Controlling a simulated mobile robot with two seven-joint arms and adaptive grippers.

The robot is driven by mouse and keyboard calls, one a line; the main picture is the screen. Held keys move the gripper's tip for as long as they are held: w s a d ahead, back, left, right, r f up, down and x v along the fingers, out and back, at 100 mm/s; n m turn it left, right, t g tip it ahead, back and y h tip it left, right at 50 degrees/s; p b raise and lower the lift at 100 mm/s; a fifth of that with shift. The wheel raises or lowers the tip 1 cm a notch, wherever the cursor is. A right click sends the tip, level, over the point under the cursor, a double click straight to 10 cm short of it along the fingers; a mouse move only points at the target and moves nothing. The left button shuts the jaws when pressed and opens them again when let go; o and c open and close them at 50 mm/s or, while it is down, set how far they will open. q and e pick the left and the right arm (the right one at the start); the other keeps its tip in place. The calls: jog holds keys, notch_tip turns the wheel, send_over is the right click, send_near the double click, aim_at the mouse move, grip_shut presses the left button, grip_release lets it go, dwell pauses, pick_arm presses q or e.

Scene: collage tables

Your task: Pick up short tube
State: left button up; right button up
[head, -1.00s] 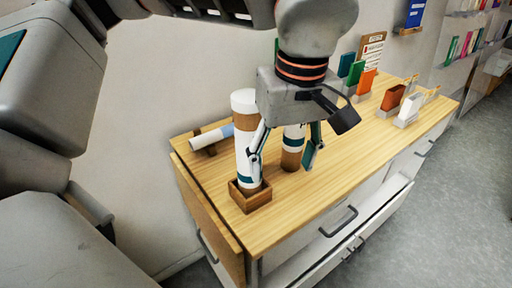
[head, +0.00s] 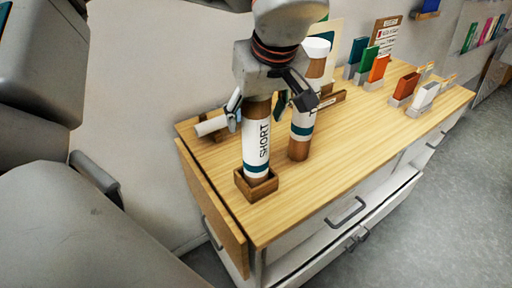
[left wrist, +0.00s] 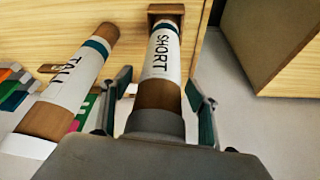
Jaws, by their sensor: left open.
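The short tube (head: 256,145) stands upright in a square wooden holder (head: 257,186) near the table's front-left corner. It is brown and white with a teal band and reads SHORT. My left gripper (head: 257,106) is open above it, its fingers on either side of the tube's upper part. In the left wrist view, the short tube (left wrist: 161,58) runs between the two open fingers (left wrist: 158,102), with a gap visible on both sides. The gripper hides the tube's top in the head view. My right gripper is not in view.
The tall tube (head: 302,122) stands close by on the right and reads TALL in the left wrist view (left wrist: 67,82). A white tube (head: 212,125) lies behind on the left. Colored books (head: 378,68) stand farther back. The table's front right (head: 345,160) is clear.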

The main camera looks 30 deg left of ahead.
pick_arm(q)
jog(key=shift+a+f, duration=0.15)
jog(key=shift+f, duration=0.2)
jog(key=c, duration=1.6)
jog(key=shift+r, duration=0.1)
